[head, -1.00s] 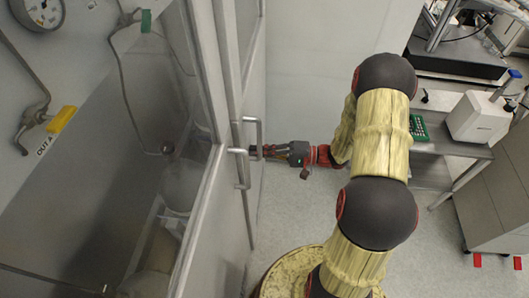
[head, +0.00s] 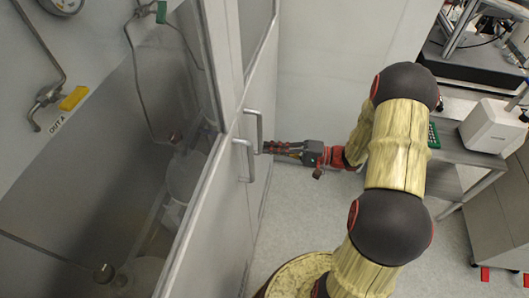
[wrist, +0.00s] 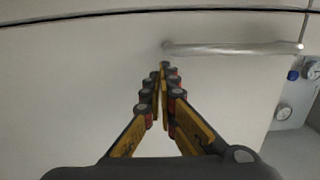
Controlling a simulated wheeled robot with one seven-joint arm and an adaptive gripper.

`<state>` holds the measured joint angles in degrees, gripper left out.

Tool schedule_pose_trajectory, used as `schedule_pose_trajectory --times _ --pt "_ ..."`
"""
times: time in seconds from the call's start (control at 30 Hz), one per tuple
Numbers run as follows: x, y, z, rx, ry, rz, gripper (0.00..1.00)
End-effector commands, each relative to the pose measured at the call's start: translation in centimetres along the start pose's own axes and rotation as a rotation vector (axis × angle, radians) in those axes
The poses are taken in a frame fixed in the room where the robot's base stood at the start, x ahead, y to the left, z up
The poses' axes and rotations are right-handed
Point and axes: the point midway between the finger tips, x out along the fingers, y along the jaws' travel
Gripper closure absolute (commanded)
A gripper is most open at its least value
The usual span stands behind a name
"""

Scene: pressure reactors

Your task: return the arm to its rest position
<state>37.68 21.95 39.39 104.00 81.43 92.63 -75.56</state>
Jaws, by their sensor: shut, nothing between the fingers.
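My gripper (head: 268,148) is near the cabinet doors, its fingers pointing left toward the two metal door handles. In the wrist view my gripper (wrist: 166,68) is shut and empty, with its fingertips together. The far handle (head: 258,128) is just left of and above the fingertips in the head view. The near handle (head: 247,162) is left of and below them. One handle (wrist: 235,48) crosses the wrist view to the right of and above the fingertips; the fingers are not around it. My arm stretches from the base at the bottom, up and over, then left.
The glass-fronted cabinet (head: 190,245) fills the left, with piping and a gauge inside. A bench (head: 460,175) with a white device (head: 492,127) and a green tray (head: 434,136) stands right of my arm. Open floor (head: 300,205) lies below my gripper.

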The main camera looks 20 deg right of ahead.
Motion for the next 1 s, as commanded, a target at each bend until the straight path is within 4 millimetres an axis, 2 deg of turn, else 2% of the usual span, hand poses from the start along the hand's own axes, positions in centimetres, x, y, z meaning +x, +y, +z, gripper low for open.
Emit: schedule_pose_trajectory --times 0.03,0.2,0.4,0.6,0.83,1.0 --pt "-1.5 -0.1 0.1 0.002 0.007 0.0 1.0" --pt "-5.3 -0.2 0.3 0.002 0.007 0.0 1.0" --pt "-8.4 -0.1 0.6 0.003 0.005 0.001 1.0" --pt "-9.7 -0.1 0.7 0.002 0.003 0.001 1.0" --pt "-9.8 -0.1 0.7 0.009 0.002 0.001 1.0" --pt "-9.8 0.9 0.8 0.129 0.003 0.036 1.0"
